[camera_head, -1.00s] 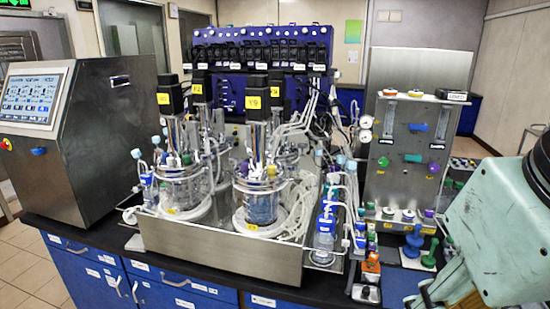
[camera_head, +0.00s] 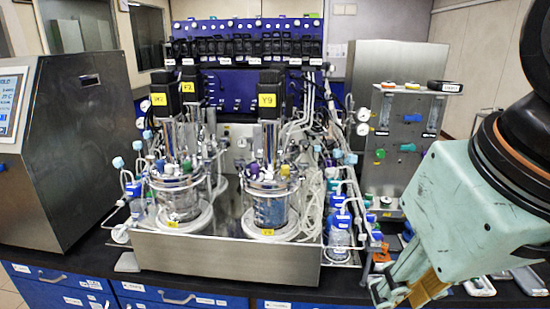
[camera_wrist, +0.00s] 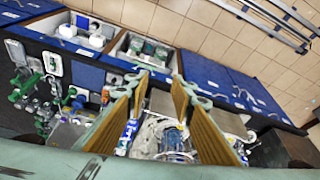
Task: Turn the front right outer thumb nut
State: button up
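The front right glass vessel (camera_head: 269,208) stands on the steel tray, under the motor labelled Y9 (camera_head: 270,100). Its metal lid (camera_head: 268,180) carries small fittings and tubes; the thumb nuts are too small to tell apart. My gripper (camera_head: 395,288) is low at the right front, right of the vessel and apart from it. In the wrist view my gripper (camera_wrist: 160,88) is open, with a clear gap between its two tan-padded fingers and nothing held. Tubing and glassware (camera_wrist: 165,135) show between and below the fingers there.
A second vessel (camera_head: 178,198) stands left of the first. Blue-capped bottles (camera_head: 340,225) and tubing crowd the tray's right side. A steel panel with valves (camera_head: 408,130) stands behind my arm. Open drawers (camera_wrist: 140,50) show in the wrist view.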

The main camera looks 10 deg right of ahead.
jog(key=shift+a, duration=0.25)
jog(key=shift+o, duration=0.4)
jog(key=shift+w+r, duration=0.1)
jog(key=shift+w, duration=0.05)
jog(key=w+r+m+g+y+p, duration=0.1)
jog(key=w+r+m+p, duration=0.4)
jog(key=w, duration=0.6)
jog(key=w+r+m+g+y+p, duration=0.15)
jog(key=w+r+m, duration=0.35)
jog(key=w, duration=0.5)
jog(key=w+d+m+y+p, duration=0.1)
jog(key=w+d+m+p, duration=0.1)
jog(key=w, duration=1.1)
jog(key=w+d+m+g+y+p, duration=0.1)
jog(key=w+m+p, duration=0.4)
jog(key=w, duration=0.8)
jog(key=shift+w+d+r+m+p, duration=0.3)
jog(key=shift+d+r+m, duration=0.15)
jog(key=shift+m, duration=0.35)
jog(key=shift+f, duration=0.25)
